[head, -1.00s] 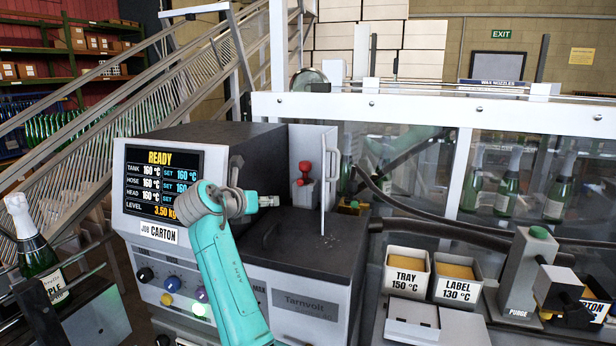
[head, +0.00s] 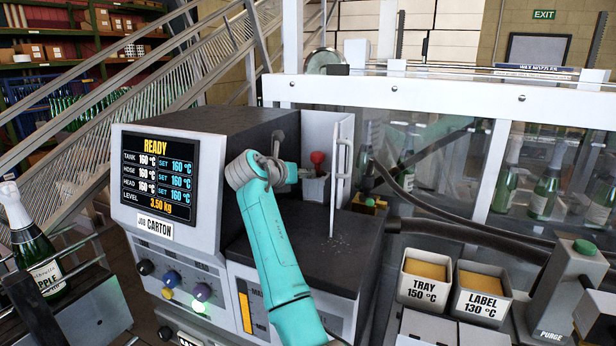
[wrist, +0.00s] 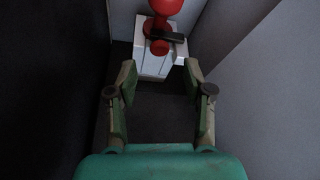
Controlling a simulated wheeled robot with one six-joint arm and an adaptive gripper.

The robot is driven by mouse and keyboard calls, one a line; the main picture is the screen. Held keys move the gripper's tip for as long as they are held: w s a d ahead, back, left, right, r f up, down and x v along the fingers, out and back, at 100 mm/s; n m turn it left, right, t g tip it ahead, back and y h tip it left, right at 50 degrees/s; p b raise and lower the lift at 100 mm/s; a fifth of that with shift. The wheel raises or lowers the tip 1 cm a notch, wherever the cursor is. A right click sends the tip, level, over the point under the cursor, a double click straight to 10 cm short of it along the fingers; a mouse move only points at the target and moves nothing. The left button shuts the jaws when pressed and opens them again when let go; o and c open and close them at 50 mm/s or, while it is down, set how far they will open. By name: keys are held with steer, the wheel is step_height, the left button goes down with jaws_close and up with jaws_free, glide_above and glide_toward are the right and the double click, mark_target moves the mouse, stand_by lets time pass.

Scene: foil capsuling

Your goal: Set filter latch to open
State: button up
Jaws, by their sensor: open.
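The red latch knob (head: 318,158) stands on a small pale block (head: 316,188) in the recess on top of the machine, behind an upright white panel. In the wrist view the red knob (wrist: 163,22) and its white block (wrist: 158,60) are straight ahead, with a short dark bar at the knob's base. My gripper (wrist: 158,68) is open and empty, its two fingers apart, short of the block and below the knob in the picture. In the head view my gripper (head: 298,172) is just left of the block, partly hidden by my own arm. Any latch marking cannot be read.
The white panel (head: 341,165) with a handle stands close right of the knob. The machine's dark housing (head: 215,135) rises on the left. The READY display (head: 158,174) faces front. The dark top before the recess is clear.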

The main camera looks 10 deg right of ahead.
mark_target(317, 174)
steer(key=x, duration=0.4)
steer(key=shift+w, duration=0.1)
jaws_close()
